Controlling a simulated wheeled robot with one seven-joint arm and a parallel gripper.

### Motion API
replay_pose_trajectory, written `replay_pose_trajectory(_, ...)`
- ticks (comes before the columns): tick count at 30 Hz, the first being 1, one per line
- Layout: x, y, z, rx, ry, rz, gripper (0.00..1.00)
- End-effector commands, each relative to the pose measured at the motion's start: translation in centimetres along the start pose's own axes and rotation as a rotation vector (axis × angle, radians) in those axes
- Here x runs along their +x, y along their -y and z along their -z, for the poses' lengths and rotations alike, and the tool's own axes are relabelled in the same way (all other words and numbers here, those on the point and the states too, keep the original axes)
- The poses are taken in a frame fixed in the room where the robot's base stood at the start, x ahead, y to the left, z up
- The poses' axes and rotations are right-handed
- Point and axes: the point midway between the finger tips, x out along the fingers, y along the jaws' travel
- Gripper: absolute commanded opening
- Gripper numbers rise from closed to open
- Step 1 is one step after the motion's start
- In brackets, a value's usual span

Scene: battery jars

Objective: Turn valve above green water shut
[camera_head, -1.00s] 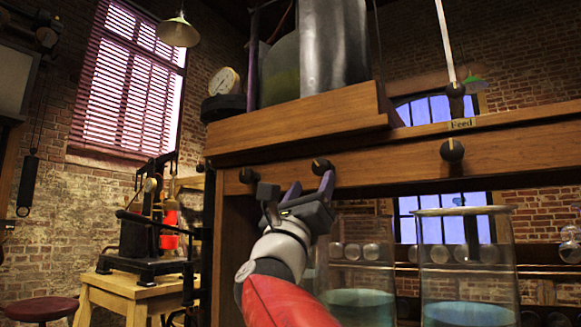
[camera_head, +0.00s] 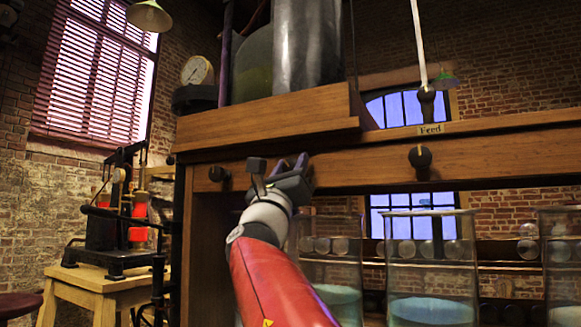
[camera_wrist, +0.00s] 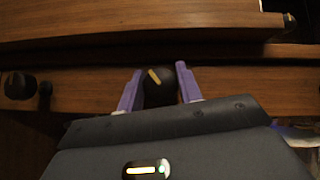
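My gripper (camera_head: 291,163) is raised to the wooden beam (camera_head: 370,170). In the wrist view, its two purple fingers (camera_wrist: 154,88) stand apart on either side of a dark round valve knob (camera_wrist: 160,92). A gap shows on the right side; contact on the left is unclear. The knob has a slanted yellow mark. In the head view, my gripper hides this knob. Below the beam, glass jars hold bluish-green water, one partly behind my arm (camera_head: 340,300) and one to its right (camera_head: 432,310). I cannot tell which water counts as green.
Other knobs sit on the beam, one to the left (camera_head: 218,173) and one to the right (camera_head: 420,158) under a "Feed" label (camera_head: 431,129). A wooden ledge (camera_head: 270,128) juts out above the beam. A third jar (camera_head: 562,270) stands at the far right.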

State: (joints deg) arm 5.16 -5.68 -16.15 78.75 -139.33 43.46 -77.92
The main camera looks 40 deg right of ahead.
Motion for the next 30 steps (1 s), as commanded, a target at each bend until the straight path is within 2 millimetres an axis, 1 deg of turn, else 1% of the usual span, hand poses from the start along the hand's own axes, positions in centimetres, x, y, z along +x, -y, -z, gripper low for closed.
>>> replay_pose_trajectory(1, -0.01, 0.01, -0.01, 0.000, 0.000, 0.000, 0.29)
replay_pose_trajectory(5, -0.01, 0.02, -0.01, 0.000, 0.000, 0.000, 0.12)
replay_pose_trajectory(11, -0.03, 0.00, 0.01, 0.010, -0.001, 0.010, 0.11)
replay_pose_trajectory(17, -0.08, -0.04, 0.04, 0.064, -0.005, 0.062, 0.11)
replay_pose_trajectory(30, 0.06, 0.01, -0.11, 0.298, -0.029, 0.290, 0.11)
